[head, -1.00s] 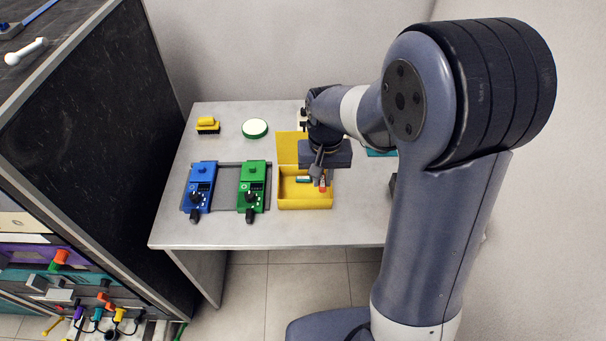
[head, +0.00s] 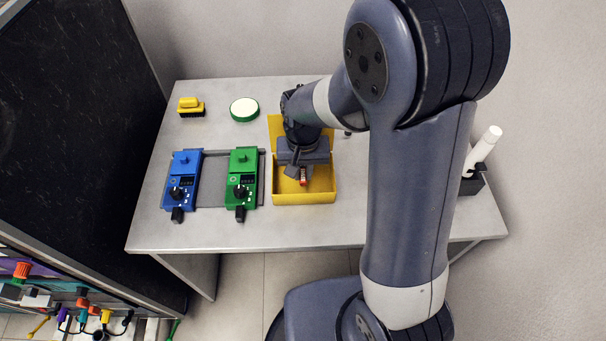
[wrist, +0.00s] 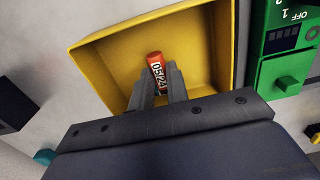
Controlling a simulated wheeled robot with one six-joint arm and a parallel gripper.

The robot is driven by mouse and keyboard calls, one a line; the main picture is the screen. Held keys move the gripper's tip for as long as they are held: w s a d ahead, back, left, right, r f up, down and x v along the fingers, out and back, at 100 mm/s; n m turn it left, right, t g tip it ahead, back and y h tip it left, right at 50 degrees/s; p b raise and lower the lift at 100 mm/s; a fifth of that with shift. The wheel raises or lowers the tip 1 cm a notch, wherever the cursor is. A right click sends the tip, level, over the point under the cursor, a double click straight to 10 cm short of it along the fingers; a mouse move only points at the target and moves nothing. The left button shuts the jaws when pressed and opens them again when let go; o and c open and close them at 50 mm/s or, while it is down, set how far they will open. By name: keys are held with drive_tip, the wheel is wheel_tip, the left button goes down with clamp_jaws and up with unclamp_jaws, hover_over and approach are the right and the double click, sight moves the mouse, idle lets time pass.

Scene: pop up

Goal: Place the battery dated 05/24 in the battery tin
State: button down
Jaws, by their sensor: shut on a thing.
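The battery (wrist: 155,66) is orange-red with a dark band marked 05/24. It also shows in the head view (head: 303,179) as a small red piece. My gripper (wrist: 158,80) is shut on it, one dark finger on each side. The yellow battery tin (head: 322,197) stands open on the table with its lid up at the back. It also shows in the wrist view (wrist: 100,62). My gripper and the battery are over or within the tin's opening. I cannot tell whether the battery touches the floor. My gripper hides part of the inside.
A green device (head: 242,165) and a blue device (head: 183,180) stand left of the tin. A round green-rimmed item (head: 244,109) and a yellow brush (head: 191,106) lie behind them. A dark holder (head: 473,184) with a white cylinder is at the right. The table's front is clear.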

sight(303, 174)
drive_tip(key=shift+f, duration=0.9)
drive_tip(key=shift+f, duration=0.2)
drive_tip(key=c, duration=1.4)
unclamp_jaws()
drive_tip(key=shift+r, duration=0.15)
wheel_tip(303, 174, up, 12)
drive_tip(key=shift+r+p, duration=0.1)
drive_tip(key=shift+p, duration=0.5)
